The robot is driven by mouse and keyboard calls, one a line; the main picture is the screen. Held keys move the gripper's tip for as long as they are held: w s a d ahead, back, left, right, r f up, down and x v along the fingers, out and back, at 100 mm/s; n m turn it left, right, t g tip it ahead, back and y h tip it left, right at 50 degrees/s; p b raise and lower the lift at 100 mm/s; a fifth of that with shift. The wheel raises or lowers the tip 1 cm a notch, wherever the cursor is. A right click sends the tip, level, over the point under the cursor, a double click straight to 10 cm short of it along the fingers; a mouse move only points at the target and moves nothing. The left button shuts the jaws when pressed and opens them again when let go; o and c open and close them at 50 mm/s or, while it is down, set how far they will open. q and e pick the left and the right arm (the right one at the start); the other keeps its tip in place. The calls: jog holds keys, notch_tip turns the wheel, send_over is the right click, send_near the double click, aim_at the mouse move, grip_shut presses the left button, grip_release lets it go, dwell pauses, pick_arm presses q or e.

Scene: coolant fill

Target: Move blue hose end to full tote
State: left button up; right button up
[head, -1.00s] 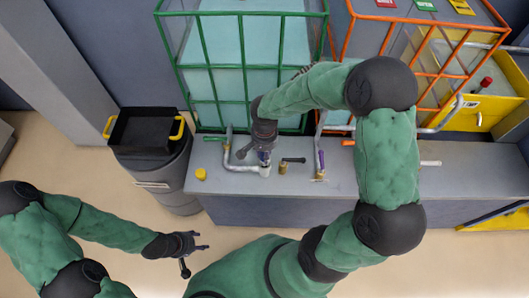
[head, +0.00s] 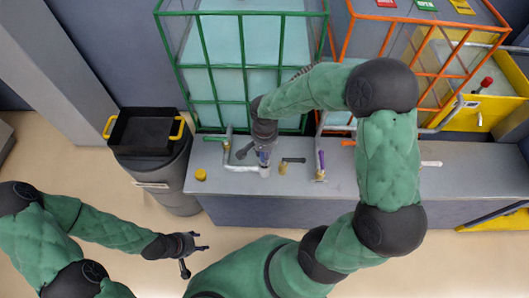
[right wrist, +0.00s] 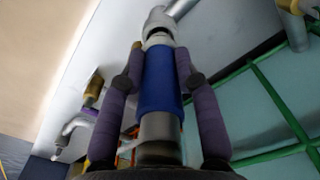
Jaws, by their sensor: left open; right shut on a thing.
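The blue hose end (right wrist: 161,82) is a blue sleeve with silver metal at both ends. My right gripper (head: 264,158) is shut on it, with a purple-padded finger on each side in the right wrist view. Its far end meets a silver pipe elbow (right wrist: 158,22) on the bench; I cannot tell whether they are coupled. The green-caged tote (head: 243,68) stands behind the bench, with pale teal liquid showing. The orange-caged tote (head: 343,60) stands to its right, partly hidden by my right arm.
The grey bench (head: 220,183) carries a yellow cap (head: 201,174), a brass fitting with a dark handle (head: 283,168) and a purple-handled fitting (head: 320,165). A grey bin with a black tray (head: 145,133) stands left of it.

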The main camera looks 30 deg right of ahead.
jog(key=shift+f+b, duration=1.35)
jog(key=shift+f, duration=0.05)
dwell(0.5)
jog(key=o, duration=1)
notch_tip(320, 180, up, 12)
